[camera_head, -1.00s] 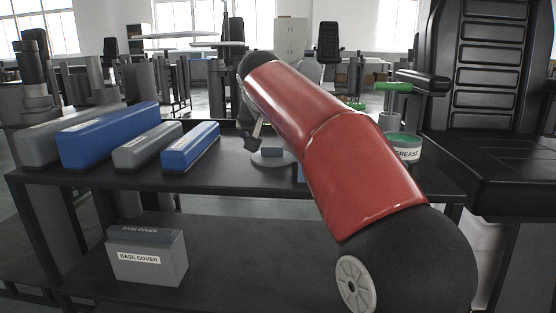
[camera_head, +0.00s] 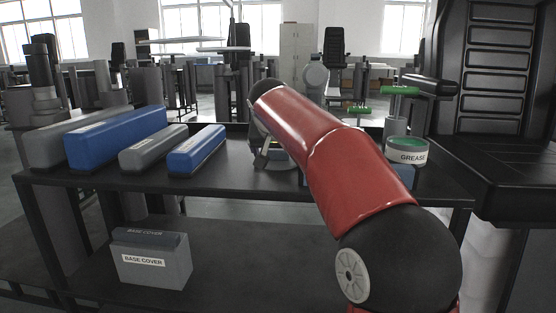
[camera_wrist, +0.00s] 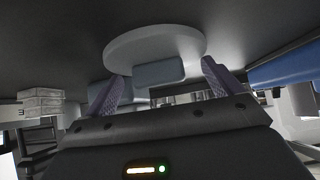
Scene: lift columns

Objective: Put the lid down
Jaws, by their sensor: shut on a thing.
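The lid is a round pale grey disc with a blocky blue-grey handle. In the wrist view the lid (camera_wrist: 150,38) is just beyond the fingertips, its handle between them. My gripper (camera_wrist: 160,82), with two purple fingers, is shut on the lid by this handle. In the head view my gripper (camera_head: 265,151) is low over the black table top (camera_head: 225,178), and the lid (camera_head: 272,163) shows partly behind it. I cannot tell whether the lid touches the table. The open grease tub (camera_head: 407,151), with a green top, stands at the right.
Blue and grey long boxes, such as the blue box (camera_head: 197,149), stand on the table's left. A grey box marked base cover (camera_head: 151,262) is on the lower shelf. A green-handled tool (camera_head: 397,105) is behind the tub. A black chair (camera_head: 500,110) is at the right.

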